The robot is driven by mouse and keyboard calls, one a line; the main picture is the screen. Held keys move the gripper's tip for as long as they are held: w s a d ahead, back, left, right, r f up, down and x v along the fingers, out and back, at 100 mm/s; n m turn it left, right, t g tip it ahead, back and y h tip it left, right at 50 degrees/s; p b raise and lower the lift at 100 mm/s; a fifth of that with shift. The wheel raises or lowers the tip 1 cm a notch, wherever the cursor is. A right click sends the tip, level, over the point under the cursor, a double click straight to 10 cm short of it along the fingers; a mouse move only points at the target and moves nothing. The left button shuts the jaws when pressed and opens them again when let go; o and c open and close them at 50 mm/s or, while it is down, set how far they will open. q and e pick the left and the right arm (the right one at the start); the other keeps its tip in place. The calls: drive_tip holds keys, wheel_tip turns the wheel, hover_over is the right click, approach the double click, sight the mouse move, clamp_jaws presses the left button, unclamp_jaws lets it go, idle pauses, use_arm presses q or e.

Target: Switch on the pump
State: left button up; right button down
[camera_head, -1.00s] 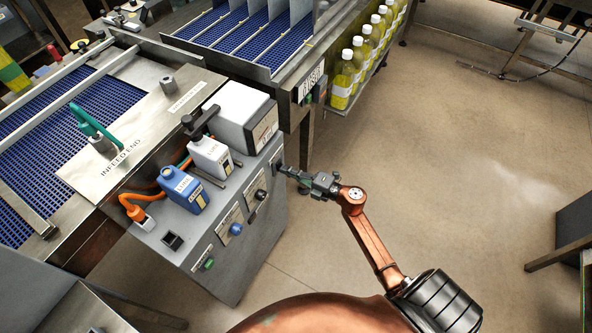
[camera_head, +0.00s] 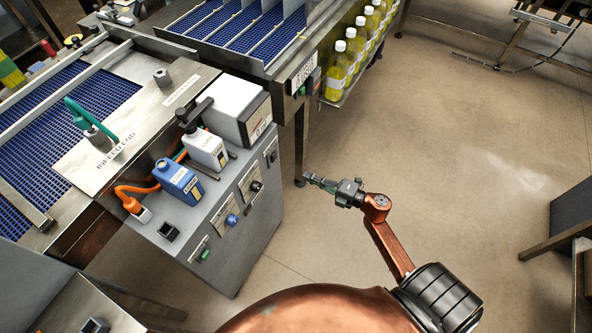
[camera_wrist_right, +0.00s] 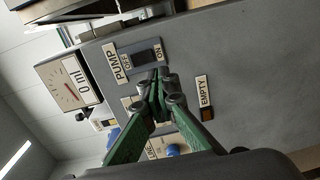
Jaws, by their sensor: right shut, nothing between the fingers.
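The pump switch (camera_wrist_right: 147,57) is a dark rocker on the grey cabinet's face, between OFF and ON marks and beside a PUMP label (camera_wrist_right: 115,62). Which side of the rocker is pressed in I cannot tell. In the head view the switch (camera_head: 271,157) is small, near the right end of the cabinet (camera_head: 243,262). My right gripper (camera_head: 307,179) is shut and empty, apart from the cabinet face and to its right. In the right wrist view its fingertips (camera_wrist_right: 160,82) appear just below the switch. My left gripper is not in view.
A gauge (camera_wrist_right: 70,83) reads 0 ml, and an EMPTY label (camera_wrist_right: 202,92) has a dark amber lamp beside it. A blue bottle (camera_head: 180,184) and a white bottle (camera_head: 207,148) stand on the cabinet. Open floor (camera_head: 450,130) lies right of my gripper.

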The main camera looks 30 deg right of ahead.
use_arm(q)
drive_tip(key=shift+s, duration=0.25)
use_arm(e)
drive_tip(key=shift+f+v, duration=0.25)
drive_tip(key=shift+v, duration=0.9)
